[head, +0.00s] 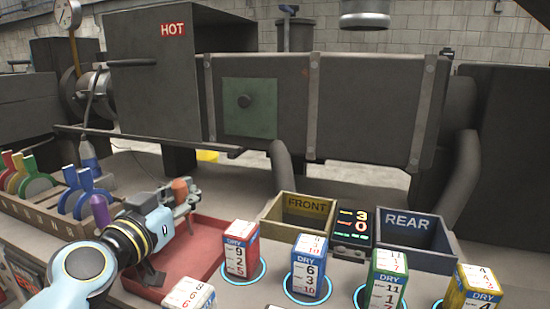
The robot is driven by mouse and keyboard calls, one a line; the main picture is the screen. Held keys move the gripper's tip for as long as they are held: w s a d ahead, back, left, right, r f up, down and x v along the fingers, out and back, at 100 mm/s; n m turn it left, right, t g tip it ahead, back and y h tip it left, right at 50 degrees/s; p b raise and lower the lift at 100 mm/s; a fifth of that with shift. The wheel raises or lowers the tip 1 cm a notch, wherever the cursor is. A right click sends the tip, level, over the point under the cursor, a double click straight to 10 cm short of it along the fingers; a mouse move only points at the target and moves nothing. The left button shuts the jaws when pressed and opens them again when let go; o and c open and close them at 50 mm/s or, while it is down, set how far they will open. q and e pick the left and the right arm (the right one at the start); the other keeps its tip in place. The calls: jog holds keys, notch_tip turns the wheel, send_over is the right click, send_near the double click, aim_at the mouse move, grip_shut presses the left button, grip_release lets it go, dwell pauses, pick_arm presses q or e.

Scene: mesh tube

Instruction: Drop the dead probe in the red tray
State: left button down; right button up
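The red tray (205,262) lies on the bench left of centre, its near left part covered by my arm. My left gripper (182,212) is over the tray's left and back part. An orange-brown capped piece (181,188) stands up at its upper fingertip, and I cannot tell whether the fingers hold it. A dark grey piece (151,274) shows below the gripper, against the tray. I cannot make out which thing is the dead probe. A purple handle (99,210) stands left of my wrist, and a blue-grey handle with a cable (89,152) is farther back. My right gripper is not in view.
A wooden rack (42,215) with coloured ring pieces is at left. Several numbered boxes, such as the red one (240,250), stand along the front. The FRONT bin (275,230), a display (353,238) and the REAR bin (395,252) sit behind them. A dark duct marked HOT (165,75) spans the back.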

pick_arm(q)
jog(key=shift+r, duration=0.1)
jog(key=c, duration=1.4)
grip_release()
jog(key=shift+o, duration=0.2)
notch_tip(320, 180, up, 10)
